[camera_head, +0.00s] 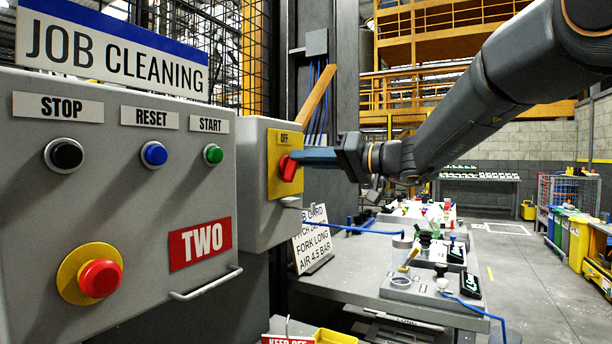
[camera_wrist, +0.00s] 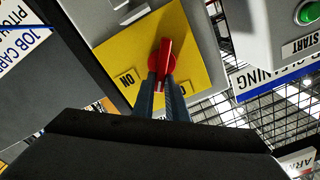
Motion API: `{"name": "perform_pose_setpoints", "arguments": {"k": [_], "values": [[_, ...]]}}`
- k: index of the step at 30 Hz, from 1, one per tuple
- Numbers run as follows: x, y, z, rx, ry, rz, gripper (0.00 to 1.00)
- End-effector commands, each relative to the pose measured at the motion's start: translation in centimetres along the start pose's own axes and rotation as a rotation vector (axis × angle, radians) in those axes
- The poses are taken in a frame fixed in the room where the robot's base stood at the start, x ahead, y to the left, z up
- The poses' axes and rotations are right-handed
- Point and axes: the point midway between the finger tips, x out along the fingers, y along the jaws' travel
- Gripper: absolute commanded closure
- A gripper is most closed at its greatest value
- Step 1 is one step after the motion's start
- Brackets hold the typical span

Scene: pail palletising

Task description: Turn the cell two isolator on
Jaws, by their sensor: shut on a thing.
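The isolator is a grey box (camera_head: 253,205) with a yellow plate (camera_head: 274,182) on its face and a red rotary handle (camera_head: 290,168). OFF is printed at the plate's top in the head view. In the wrist view the yellow plate (camera_wrist: 140,55) shows an ON label (camera_wrist: 128,78) left of the red handle (camera_wrist: 165,55) and a partly covered OFF label to its right. The handle's near end points between these labels. My gripper (camera_head: 300,157) has its blue fingers shut on the handle; they also show in the wrist view (camera_wrist: 160,85).
Left of the isolator is a grey panel (camera_head: 130,225) with STOP, RESET and START buttons, a red mushroom button (camera_head: 99,278) and a red TWO sign (camera_head: 200,244). A bench (camera_head: 385,297) with parts stands below my arm.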

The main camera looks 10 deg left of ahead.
Motion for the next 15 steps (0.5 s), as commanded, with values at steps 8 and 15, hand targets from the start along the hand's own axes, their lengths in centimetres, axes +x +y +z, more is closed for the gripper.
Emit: {"name": "perform_pose_setpoints", "arguments": {"k": [8,15], "values": [[0.01,0.89,0.43,0.263,-0.003,0.001,1.0],[0.01,1.23,0.51,0.491,-0.003,0.001,1.0]]}}
